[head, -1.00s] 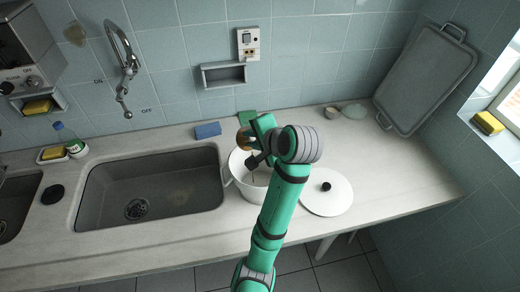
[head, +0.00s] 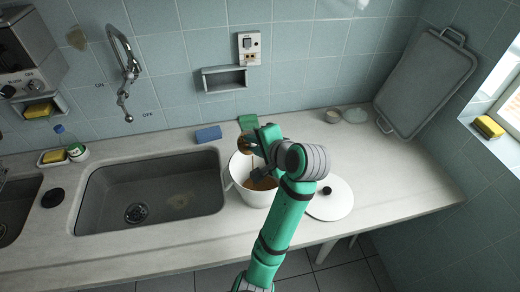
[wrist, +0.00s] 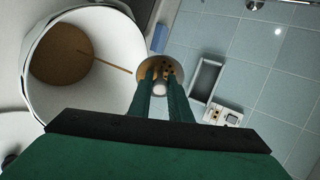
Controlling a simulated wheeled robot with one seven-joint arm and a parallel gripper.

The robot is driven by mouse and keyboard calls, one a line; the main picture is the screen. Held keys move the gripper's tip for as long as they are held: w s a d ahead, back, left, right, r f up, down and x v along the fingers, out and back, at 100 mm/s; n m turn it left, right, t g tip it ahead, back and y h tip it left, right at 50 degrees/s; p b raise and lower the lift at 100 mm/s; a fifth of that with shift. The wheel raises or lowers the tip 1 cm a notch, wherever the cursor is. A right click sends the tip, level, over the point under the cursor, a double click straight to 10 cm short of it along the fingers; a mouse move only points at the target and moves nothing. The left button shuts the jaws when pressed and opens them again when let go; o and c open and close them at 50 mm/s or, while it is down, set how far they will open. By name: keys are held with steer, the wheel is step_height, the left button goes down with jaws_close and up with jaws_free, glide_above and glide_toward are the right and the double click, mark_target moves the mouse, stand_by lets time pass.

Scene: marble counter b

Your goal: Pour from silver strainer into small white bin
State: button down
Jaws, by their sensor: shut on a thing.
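The silver strainer (wrist: 160,88) is between my fingers in the wrist view, with orange-brown showing on it. My gripper (wrist: 160,74) is shut on it. In the head view the strainer (head: 246,142) shows tilted above the back of the small white bin (head: 250,197), partly hidden by my gripper (head: 255,147). The bin stands upright on the counter. In the wrist view the bin (wrist: 108,95) is at the left, with a brown mass (wrist: 62,52) inside. A thin brown line (wrist: 103,62) runs from the strainer side into the bin; I cannot tell whether it is a stream or solid.
A white lid (head: 333,205) with a black knob lies right of the bin. The sink (head: 150,190) is at the left. A blue sponge (head: 208,134) and a green pad (head: 247,120) lie behind. A small bowl (head: 333,116) stands at the back; the right counter is clear.

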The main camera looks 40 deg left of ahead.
steer(key=shift+s+d+f+t+y, duration=0.15)
steer(key=shift+d+y, duration=0.2)
steer(key=shift+y, duration=0.35)
steer(key=shift+d+r+t+y, duration=0.15)
steer(key=shift+d+y, duration=0.15)
steer(key=shift+y, duration=0.4)
stand_by(1.0)
steer(key=shift+s+d+f+t+y, duration=0.1)
steer(key=shift+d+t+y, duration=0.05)
steer(key=shift+d+y, duration=0.35)
steer(key=shift+s+d+f+t+y, duration=0.15)
steer(key=shift+d+y, duration=0.15)
steer(key=shift+d, duration=0.25)
stand_by(0.3)
steer(key=shift+d+r+m+t+y, duration=0.3)
steer(key=shift+r+y, duration=0.45)
steer(key=shift+y, duration=0.15)
stand_by(0.6)
